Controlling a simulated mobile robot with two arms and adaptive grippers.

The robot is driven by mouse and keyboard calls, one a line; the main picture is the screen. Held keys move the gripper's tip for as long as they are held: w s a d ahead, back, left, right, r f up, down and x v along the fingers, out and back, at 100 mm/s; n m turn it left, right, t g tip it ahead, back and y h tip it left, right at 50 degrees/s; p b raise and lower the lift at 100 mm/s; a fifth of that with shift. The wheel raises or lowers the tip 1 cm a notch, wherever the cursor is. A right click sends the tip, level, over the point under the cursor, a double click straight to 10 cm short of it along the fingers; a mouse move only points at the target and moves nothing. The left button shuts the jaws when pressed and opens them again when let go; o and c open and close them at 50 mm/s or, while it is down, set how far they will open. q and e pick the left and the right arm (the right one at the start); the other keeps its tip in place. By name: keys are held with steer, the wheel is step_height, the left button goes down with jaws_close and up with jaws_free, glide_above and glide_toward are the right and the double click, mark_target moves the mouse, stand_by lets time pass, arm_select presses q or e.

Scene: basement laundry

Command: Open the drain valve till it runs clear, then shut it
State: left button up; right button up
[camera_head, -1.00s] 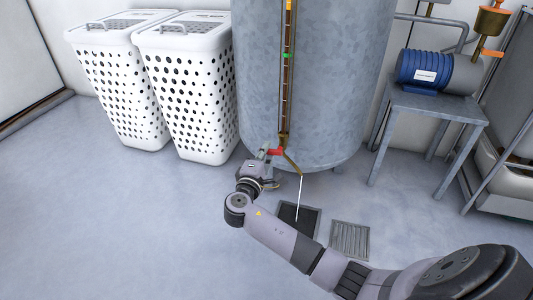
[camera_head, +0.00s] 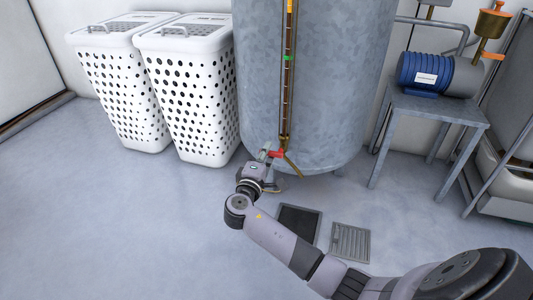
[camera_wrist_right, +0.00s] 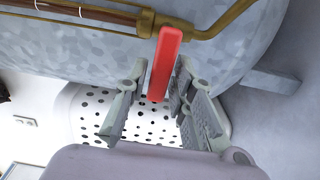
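The drain valve's red lever (camera_head: 276,153) is at the foot of the grey tank (camera_head: 315,95), beside the brass drain pipe (camera_head: 292,165). No stream shows below the pipe. My right gripper (camera_head: 265,157) is at the lever. In the right wrist view the red lever (camera_wrist_right: 165,62) reaches between the two fingers of my right gripper (camera_wrist_right: 161,70). The fingers stand apart, with a clear gap on the left side of the lever; contact on the right side cannot be told. My left gripper is not in view.
A dark floor drain (camera_head: 299,222) and a grey grate (camera_head: 350,242) lie in front of the tank. Two white perforated hampers (camera_head: 190,95) stand left. A blue pump (camera_head: 428,73) sits on a metal stand (camera_head: 440,105) at right. The left floor is clear.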

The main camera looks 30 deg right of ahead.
steer(key=shift+o, duration=1)
steer(key=v, duration=0.7)
steer(key=shift+a, duration=0.2)
steer(key=shift+s, duration=0.1)
